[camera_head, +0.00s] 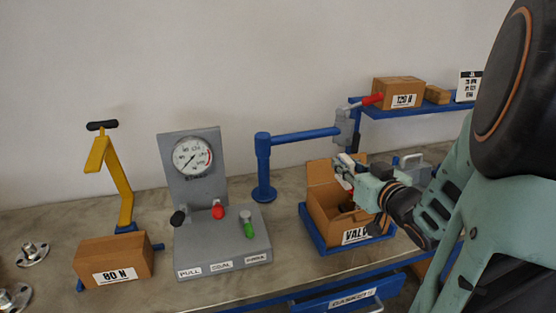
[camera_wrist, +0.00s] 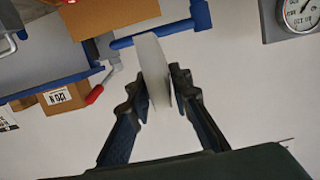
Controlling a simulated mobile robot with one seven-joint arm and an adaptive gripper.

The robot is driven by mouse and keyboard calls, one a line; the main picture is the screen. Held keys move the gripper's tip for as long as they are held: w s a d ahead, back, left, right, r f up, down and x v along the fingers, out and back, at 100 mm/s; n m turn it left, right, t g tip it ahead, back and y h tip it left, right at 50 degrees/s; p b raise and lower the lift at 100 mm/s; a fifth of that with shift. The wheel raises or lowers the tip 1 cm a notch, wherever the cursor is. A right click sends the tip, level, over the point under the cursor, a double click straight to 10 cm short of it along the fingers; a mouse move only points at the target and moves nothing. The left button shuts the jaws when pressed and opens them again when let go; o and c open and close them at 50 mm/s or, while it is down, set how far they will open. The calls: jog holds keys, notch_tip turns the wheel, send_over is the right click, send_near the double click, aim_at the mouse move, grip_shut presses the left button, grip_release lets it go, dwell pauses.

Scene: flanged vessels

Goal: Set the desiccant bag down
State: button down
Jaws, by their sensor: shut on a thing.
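My gripper (camera_wrist: 157,82) is shut on the desiccant bag (camera_wrist: 154,58), a thin pale white piece standing between the two dark fingertips in the wrist view. In the head view my gripper (camera_head: 344,168) is at the open cardboard box (camera_head: 325,208), whose label begins "VALV". The box has raised flaps and stands in a blue tray (camera_head: 318,240). My gripper hides part of the box's inside, and the bag is hard to make out there. The box also shows at the top of the wrist view (camera_wrist: 108,14).
A blue post (camera_head: 263,165) with a sideways arm stands behind the box. A gauge panel (camera_head: 205,190) and an "80 N" box (camera_head: 115,260) are to the left. A blue shelf (camera_head: 420,107) with a "120 N" box (camera_head: 397,91) is at the back right.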

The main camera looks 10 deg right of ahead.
jog(key=w+a+f+b, duration=0.1)
jog(key=w+f+b, duration=0.1)
jog(key=w+f, duration=0.7)
jog(key=shift+f, duration=0.9)
jog(key=shift+f+b, duration=0.6)
jog(key=c, duration=1.8)
grip_release()
jog(key=shift+o, duration=0.2)
